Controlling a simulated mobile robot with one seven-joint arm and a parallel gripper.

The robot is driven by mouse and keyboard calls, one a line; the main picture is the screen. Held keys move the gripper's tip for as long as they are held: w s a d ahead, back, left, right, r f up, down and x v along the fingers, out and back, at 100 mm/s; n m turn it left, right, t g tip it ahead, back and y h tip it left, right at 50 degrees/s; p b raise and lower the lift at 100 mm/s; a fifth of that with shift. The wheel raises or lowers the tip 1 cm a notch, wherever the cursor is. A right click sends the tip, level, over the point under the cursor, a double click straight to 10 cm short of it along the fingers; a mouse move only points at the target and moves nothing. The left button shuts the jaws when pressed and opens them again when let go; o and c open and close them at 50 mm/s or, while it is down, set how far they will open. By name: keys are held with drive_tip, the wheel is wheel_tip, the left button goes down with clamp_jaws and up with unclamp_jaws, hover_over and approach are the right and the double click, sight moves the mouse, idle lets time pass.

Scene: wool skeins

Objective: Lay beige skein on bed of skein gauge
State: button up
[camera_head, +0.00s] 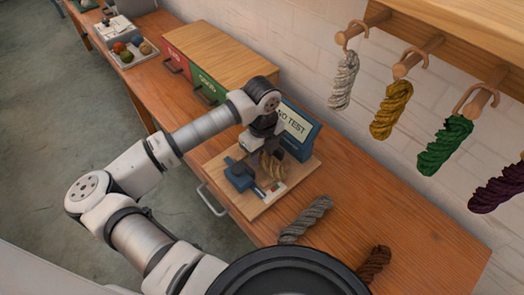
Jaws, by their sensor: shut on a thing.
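My gripper (266,150) points down over the skein gauge and is shut on the beige skein (272,165). The skein is at the gauge, close to its bed; I cannot tell whether it touches the bed or hangs just above it. The skein gauge (238,176) has a blue block and a pale strip with a small red mark on a light wooden board (245,205). Behind it stands a blue display (297,125) reading "NO TEST", its left part hidden by my arm. The fingertips are small and partly hidden.
A grey skein (305,219) and a brown skein (374,264) lie on the wooden bench (345,215). Silver, yellow (391,110), green (444,145) and purple skeins hang from pegs at right. Red and green drawers (208,88) and a tray of balls (131,50) stand farther left.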

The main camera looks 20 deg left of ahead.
sight(262, 153)
drive_tip(key=shift+f, duration=0.15)
drive_tip(key=o, duration=1)
wheel_tip(262, 153, up, 12)
drive_tip(key=b, duration=0.3)
drive_tip(key=shift+r+b, duration=0.2)
drive_tip(key=shift+b, duration=0.1)
drive_tip(key=shift+f, duration=0.1)
